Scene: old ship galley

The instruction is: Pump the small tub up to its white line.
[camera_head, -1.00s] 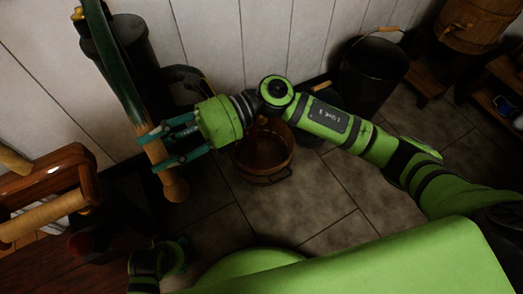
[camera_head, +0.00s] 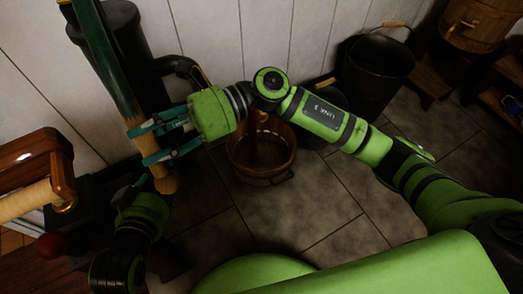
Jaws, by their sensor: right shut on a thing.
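The pump (camera_head: 124,32) has a dark upright body against the wall. Its long green lever (camera_head: 103,55) slopes down to a wooden grip (camera_head: 165,181). My right gripper (camera_head: 147,146) is shut around the lower lever, at the top of the wooden grip. The small wooden tub (camera_head: 262,178) stands on the tiles right of the gripper and partly behind my right arm. Its inside is dark reddish brown; I cannot make out a white line or the water level. The pump's curved spout (camera_head: 181,64) is partly hidden by my right gripper.
A black bucket (camera_head: 374,75) with a wooden-handled bail stands by the wall. A wooden cask (camera_head: 477,25) sits at upper right. A wooden frame with a pale roller (camera_head: 27,200) and a red knob (camera_head: 50,245) are at left. The tiles (camera_head: 300,215) before the tub are clear.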

